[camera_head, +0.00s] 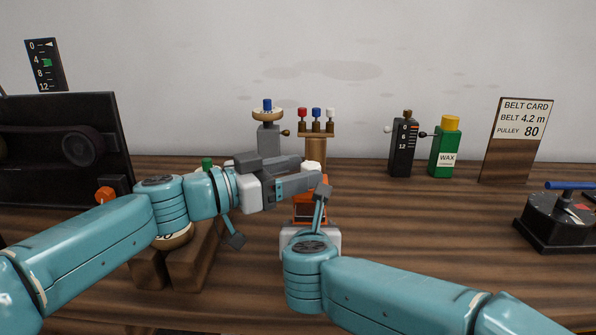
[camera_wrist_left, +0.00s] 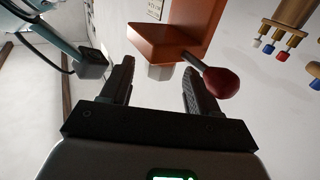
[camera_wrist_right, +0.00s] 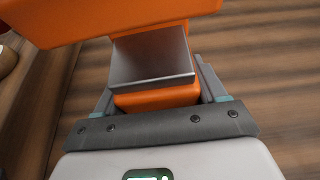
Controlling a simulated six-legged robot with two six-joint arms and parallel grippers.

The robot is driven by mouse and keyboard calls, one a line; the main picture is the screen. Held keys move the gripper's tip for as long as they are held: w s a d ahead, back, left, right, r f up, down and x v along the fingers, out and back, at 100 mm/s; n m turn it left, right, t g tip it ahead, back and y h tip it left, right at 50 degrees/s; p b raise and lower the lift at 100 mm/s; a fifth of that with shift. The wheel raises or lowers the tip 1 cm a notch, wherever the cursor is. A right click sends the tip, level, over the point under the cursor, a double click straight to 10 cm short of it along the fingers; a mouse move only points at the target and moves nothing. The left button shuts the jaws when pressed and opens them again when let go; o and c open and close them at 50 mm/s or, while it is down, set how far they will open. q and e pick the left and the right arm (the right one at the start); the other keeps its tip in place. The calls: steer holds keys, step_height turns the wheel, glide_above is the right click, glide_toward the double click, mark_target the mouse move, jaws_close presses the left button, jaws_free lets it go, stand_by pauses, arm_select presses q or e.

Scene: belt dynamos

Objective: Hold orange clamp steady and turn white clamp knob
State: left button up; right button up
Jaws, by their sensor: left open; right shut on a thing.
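The orange clamp (camera_head: 309,213) stands near the middle of the table, partly hidden by my arms. Its white knob (camera_head: 312,166) shows at the top and also in the left wrist view (camera_wrist_left: 160,72). A lever with a dark red ball (camera_wrist_left: 220,82) sticks out beside it. My left gripper (camera_wrist_left: 158,68) is open, its fingers on either side of the white knob; contact cannot be told. My right gripper (camera_wrist_right: 158,92) is shut on the orange clamp (camera_wrist_right: 158,97), below a grey metal block. Its fingers are mostly hidden in the head view.
Behind stand a grey post (camera_head: 268,140), a rack with coloured pegs (camera_head: 316,135), a black gauge (camera_head: 402,150) and a green wax bottle (camera_head: 444,150). A belt card (camera_head: 515,140) and black dial device (camera_head: 556,222) are right. A dark belt machine (camera_head: 60,150) is left. Table right of centre is clear.

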arm_select(q)
steer(key=shift+w+d, duration=0.15)
steer(key=shift+d, duration=0.1)
steer(key=c, duration=1.1)
steer(key=shift+o, duration=0.2)
steer(key=shift+s+d+r+n+t+y, duration=0.1)
steer(key=shift+n+t+y, duration=0.35)
steer(key=shift+t, duration=0.25)
steer(key=shift+s+d+r+n+t+y, duration=0.1)
steer(key=shift+n+t+y, duration=0.25)
steer(key=shift+n+t, duration=0.3)
steer(key=shift+f+n+t+y, duration=0.15)
steer(key=shift+n+t+y, duration=0.35)
steer(key=shift+t+y, duration=0.25)
steer(key=o, duration=1.1)
steer(key=shift+c, duration=0.2)
